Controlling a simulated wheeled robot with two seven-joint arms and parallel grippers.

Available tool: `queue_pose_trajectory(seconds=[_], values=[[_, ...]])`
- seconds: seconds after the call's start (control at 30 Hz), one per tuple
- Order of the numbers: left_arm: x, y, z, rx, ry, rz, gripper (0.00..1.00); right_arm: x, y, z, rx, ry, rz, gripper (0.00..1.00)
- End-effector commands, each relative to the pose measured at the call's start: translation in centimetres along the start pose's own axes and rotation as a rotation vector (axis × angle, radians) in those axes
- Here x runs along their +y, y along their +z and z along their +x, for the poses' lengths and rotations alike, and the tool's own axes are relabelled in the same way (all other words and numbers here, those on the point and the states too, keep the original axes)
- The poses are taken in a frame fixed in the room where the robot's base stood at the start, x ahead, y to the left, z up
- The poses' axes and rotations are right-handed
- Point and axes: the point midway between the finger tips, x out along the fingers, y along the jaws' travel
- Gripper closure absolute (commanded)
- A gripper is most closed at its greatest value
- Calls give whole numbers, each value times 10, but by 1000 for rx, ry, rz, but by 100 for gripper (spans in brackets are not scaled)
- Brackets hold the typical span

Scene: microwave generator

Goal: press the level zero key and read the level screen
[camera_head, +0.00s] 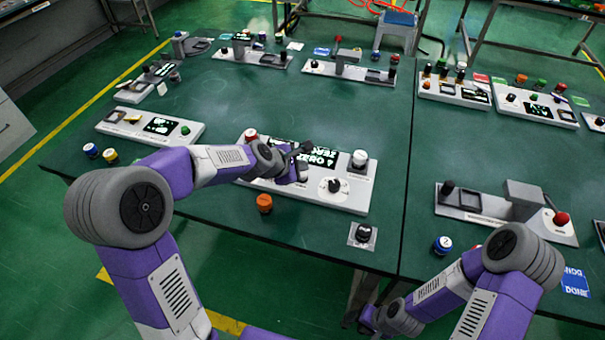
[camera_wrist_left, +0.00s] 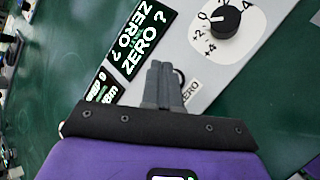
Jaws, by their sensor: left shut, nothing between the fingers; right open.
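The white generator panel (camera_head: 350,200) lies on the green table under my left gripper (camera_head: 301,176). My right gripper (camera_head: 368,319) is low at the table's front edge, open.
The panel has a black dial (camera_wrist_left: 226,21) marked 0, +2, +4, a white-topped knob (camera_head: 359,160) and a red knob (camera_head: 251,134). An orange knob (camera_head: 264,203) and a black knob (camera_head: 363,234) stand in front. Other panels line the back and right. The table's middle back is clear.

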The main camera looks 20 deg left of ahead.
Motion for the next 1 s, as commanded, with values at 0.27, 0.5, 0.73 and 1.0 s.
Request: queue_pose_trajectory(seconds=[0.27, 0.5, 0.73, 1.0], values=[[0, 0, 0, 0, 0, 0, 100, 0, 0, 0, 0, 0, 0, 32], [0, 0, 0, 0, 0, 0, 100, 0, 0, 0, 0, 0, 0, 32], [-1, -1, 1, 0, 0, 0, 100, 0, 0, 1, 0, 0, 0, 32], [-5, -5, 7, 0, 0, 0, 100, 3, 0, 7, 0, 0, 0, 32]])
